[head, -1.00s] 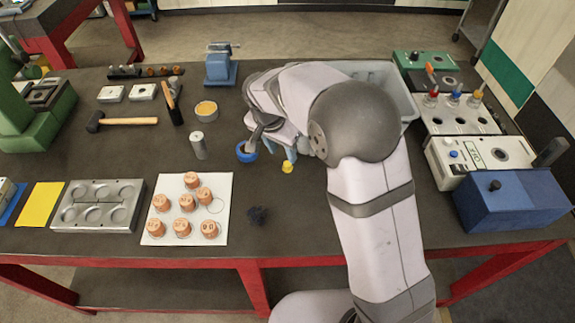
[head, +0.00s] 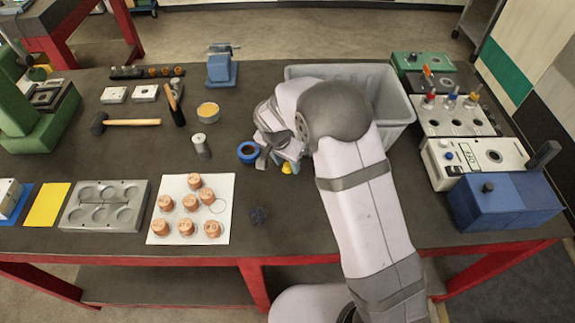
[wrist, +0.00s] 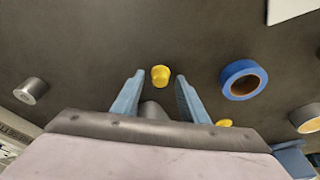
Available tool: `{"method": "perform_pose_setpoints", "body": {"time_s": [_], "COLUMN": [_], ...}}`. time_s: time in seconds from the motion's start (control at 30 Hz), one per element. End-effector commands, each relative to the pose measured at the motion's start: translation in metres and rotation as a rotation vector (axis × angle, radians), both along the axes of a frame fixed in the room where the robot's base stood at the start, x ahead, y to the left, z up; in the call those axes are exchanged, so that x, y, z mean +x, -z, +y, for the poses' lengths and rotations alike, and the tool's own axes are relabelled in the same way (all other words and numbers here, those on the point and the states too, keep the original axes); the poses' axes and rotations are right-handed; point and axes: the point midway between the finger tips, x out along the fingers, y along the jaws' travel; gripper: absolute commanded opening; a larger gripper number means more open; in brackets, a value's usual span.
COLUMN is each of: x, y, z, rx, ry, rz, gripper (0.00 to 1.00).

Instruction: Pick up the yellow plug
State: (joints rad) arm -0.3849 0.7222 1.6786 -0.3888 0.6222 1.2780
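The yellow plug (wrist: 160,75) stands on the dark bench top. In the wrist view it shows between the two pale blue fingertips of my gripper (wrist: 159,77), with a gap on each side. My gripper is open and empty. In the head view a yellow piece (head: 287,168) shows just in front of my gripper, partly hidden by it. A second yellow piece (wrist: 224,123) shows in the wrist view, partly hidden behind my gripper body. How high the fingertips are above the plug is hard to tell.
A blue ring (head: 248,152) lies close to the left of my gripper. A grey cylinder (head: 201,146) and a tin (head: 208,112) stand farther left. A white sheet (head: 165,235) holds several copper-coloured pieces. A grey bin (head: 398,108) stands behind my arm.

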Motion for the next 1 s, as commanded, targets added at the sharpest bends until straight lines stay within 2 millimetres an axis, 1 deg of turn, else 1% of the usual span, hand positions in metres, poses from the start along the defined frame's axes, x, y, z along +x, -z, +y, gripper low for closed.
{"method": "perform_pose_setpoints", "body": {"time_s": [0.1,0.13,0.17,0.2,0.27,0.3,0.77,0.87,1.0], "x": [0.0,0.0,0.0,0.0,0.0,0.0,0.0,0.001,0.001], "y": [0.0,0.0,0.0,0.0,0.0,0.0,-0.003,-0.01,-0.026], "z": [0.0,0.0,0.0,0.0,0.0,0.0,0.0,0.0,0.001], "rx": [0.0,0.0,0.0,0.0,0.0,0.0,0.0,0.0,0.003], "ry": [0.0,0.0,0.0,0.0,0.0,0.0,0.001,0.001,0.001], "rz": [0.0,0.0,0.0,0.0,0.0,0.0,-0.002,-0.004,-0.005], "gripper": [0.4,0.35,0.28,0.18,0.04,0.0,0.0,0.0,0.0]}}
